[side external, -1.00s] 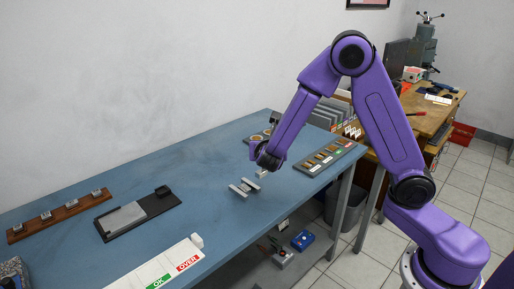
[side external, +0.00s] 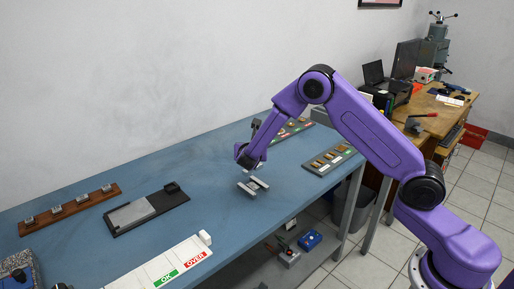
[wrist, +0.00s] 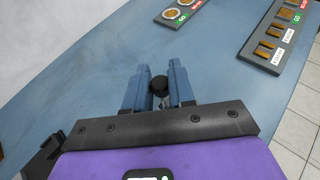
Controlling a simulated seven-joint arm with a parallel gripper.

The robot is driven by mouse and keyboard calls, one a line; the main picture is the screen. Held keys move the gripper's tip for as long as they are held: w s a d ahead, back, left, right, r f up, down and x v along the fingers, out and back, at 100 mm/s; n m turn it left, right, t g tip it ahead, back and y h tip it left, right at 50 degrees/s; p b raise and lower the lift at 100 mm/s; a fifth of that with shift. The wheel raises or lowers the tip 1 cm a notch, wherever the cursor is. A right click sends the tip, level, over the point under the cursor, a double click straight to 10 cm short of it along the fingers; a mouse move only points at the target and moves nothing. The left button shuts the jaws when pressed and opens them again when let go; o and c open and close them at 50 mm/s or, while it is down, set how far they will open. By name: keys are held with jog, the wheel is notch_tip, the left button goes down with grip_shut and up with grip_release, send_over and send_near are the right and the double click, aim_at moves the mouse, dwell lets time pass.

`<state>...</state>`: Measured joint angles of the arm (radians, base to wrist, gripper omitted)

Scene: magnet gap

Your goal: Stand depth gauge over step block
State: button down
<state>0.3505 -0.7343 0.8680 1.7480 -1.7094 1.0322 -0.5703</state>
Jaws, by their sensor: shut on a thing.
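My gripper (side external: 243,163) is above the middle of the blue table, fingers pointing down. In the wrist view my gripper (wrist: 158,88) is shut on a small part with a round black knob (wrist: 158,84), which looks like the depth gauge; the rest of it is mostly hidden by the fingers. Short silver bars (side external: 254,186) show just below the gripper in the side view; I cannot tell whether they belong to the held part or lie on the table. A flat grey block (side external: 131,214) sits on a black plate (side external: 168,205) to the left. I cannot tell which piece is the step block.
A white strip marked OK and OVER (side external: 165,265) lies at the table's front edge. A brown rack (side external: 98,200) holds several small metal pieces at the left. Grey trays with brass-coloured pieces (side external: 333,158) stand at the right. The blue table (side external: 215,210) is bare between these.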

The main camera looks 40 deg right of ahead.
dwell(0.3)
jog(key=shift+f, duration=2.75)
jog(key=shift+f, duration=0.2)
jog(key=c, duration=0.9)
grip_release()
jog(key=c, duration=0.5)
jog(key=shift+r, duration=2.2)
